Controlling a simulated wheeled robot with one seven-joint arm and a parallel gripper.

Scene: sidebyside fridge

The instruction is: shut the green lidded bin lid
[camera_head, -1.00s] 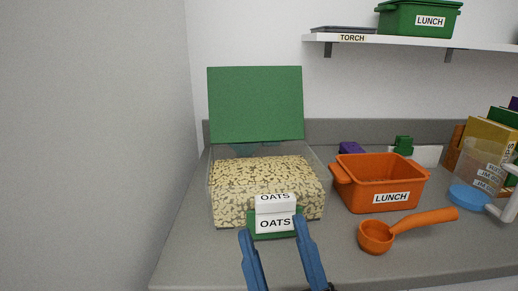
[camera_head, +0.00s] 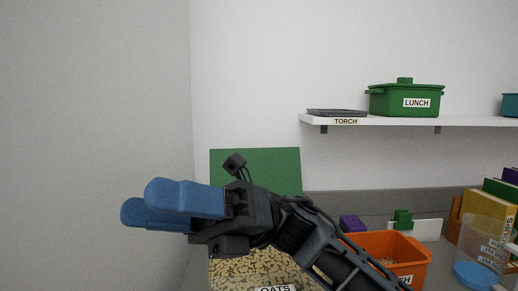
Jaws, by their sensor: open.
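The green lid (camera_head: 270,167) of the oats bin stands raised, nearly upright, at the back of the bin. The clear bin (camera_head: 240,272) is full of oats and its front is cut off by the bottom edge of the view. Only the top of its white OATS label shows. My gripper (camera_head: 150,205), with blue fingers, is open and empty. It is seen from the side, pointing left, in front of the lid and above the bin in the picture. My gripper and arm hide the lower part of the lid and the bin's back.
An orange LUNCH container (camera_head: 385,247) stands right of the bin, partly behind my arm. A clear measuring jug (camera_head: 485,245) is at the far right. A shelf (camera_head: 400,121) above holds a green LUNCH pot (camera_head: 405,99). A grey wall (camera_head: 95,140) closes the left.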

